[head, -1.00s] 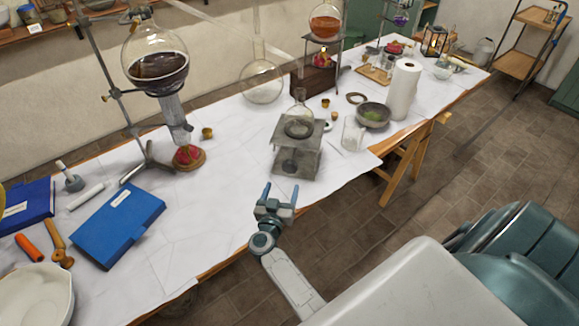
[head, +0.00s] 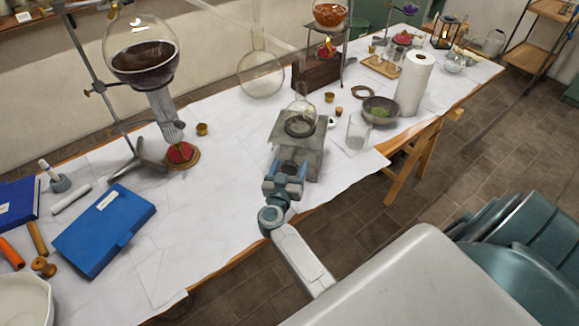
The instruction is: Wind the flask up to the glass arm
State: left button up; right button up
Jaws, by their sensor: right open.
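A clear round flask (head: 300,122) with a short neck sits upright on a grey metal lab jack (head: 312,136) in the middle of the bench. A slanting glass tube (head: 235,28), perhaps the glass arm, runs down from the top left and ends above and behind the flask, apart from it. My right gripper (head: 288,170) is open at the front of the jack, with its fingers pointing at it. It hides the jack's lower front, including any winding knob, so I cannot tell whether it touches. My left gripper is not in view.
A large dark-filled flask (head: 145,65) on a stand is at the left. A blue box (head: 104,228) lies at front left. A beaker (head: 356,132), a bowl (head: 379,111) and a paper roll (head: 414,85) stand right of the jack. Bare bench paper lies left of it.

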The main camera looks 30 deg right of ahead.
jog(key=shift+c, duration=0.2)
jog(key=c, duration=0.9)
jog(key=shift+c, duration=0.2)
jog(key=shift+m, duration=0.3)
